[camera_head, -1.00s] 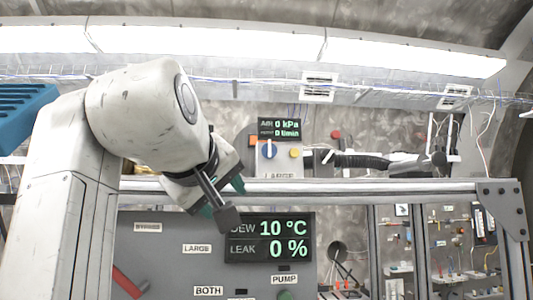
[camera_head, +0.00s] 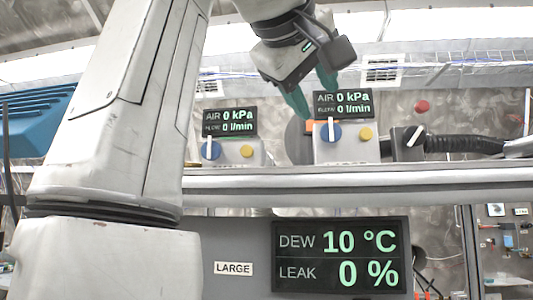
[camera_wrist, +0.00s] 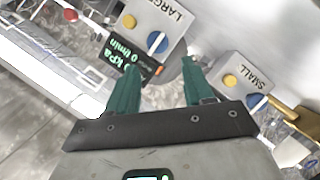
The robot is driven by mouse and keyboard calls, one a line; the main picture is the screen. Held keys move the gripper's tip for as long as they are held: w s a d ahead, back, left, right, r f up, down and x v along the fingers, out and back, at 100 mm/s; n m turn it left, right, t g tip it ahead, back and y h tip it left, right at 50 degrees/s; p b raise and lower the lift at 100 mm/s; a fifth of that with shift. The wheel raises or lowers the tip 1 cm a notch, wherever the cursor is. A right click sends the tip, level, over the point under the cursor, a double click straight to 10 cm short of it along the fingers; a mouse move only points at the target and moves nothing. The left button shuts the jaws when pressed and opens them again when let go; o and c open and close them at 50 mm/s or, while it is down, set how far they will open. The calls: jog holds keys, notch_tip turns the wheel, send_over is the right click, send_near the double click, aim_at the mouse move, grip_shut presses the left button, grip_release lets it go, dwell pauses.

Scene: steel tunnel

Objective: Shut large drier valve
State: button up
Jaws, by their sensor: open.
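The LARGE unit, a grey box (camera_head: 351,150), has a blue knob (camera_head: 329,133) with an upright white handle and a yellow button. In the wrist view its LARGE-labelled box (camera_wrist: 168,20) and blue knob (camera_wrist: 157,42) show beyond the fingertips. A black valve block (camera_head: 401,150) with a slanted white lever sits right of that box. My gripper (camera_head: 312,92) is open, its green fingers at the upper left of the LARGE unit. In the wrist view the gap between the fingers (camera_wrist: 160,72) is empty. Contact with the unit cannot be told.
A similar SMALL unit (camera_head: 232,152) stands to the left, with a blue knob. A metal rail (camera_head: 350,182) runs in front of both. Below it, a display (camera_head: 341,257) reads DEW 10 °C, LEAK 0 %. A black hose (camera_head: 465,144) runs right.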

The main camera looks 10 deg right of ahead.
aim_at(331, 132)
jog(key=p+x, duration=0.1)
jog(key=x, duration=0.2)
jog(key=p+x, duration=0.1)
jog(key=x, duration=0.3)
jog(key=p+x, duration=0.1)
jog(key=x, duration=0.2)
jog(key=shift+w+d+r, duration=0.15)
jog(key=shift+w+d, duration=0.15)
jog(key=shift+d, duration=0.1)
jog(key=c, duration=0.8)
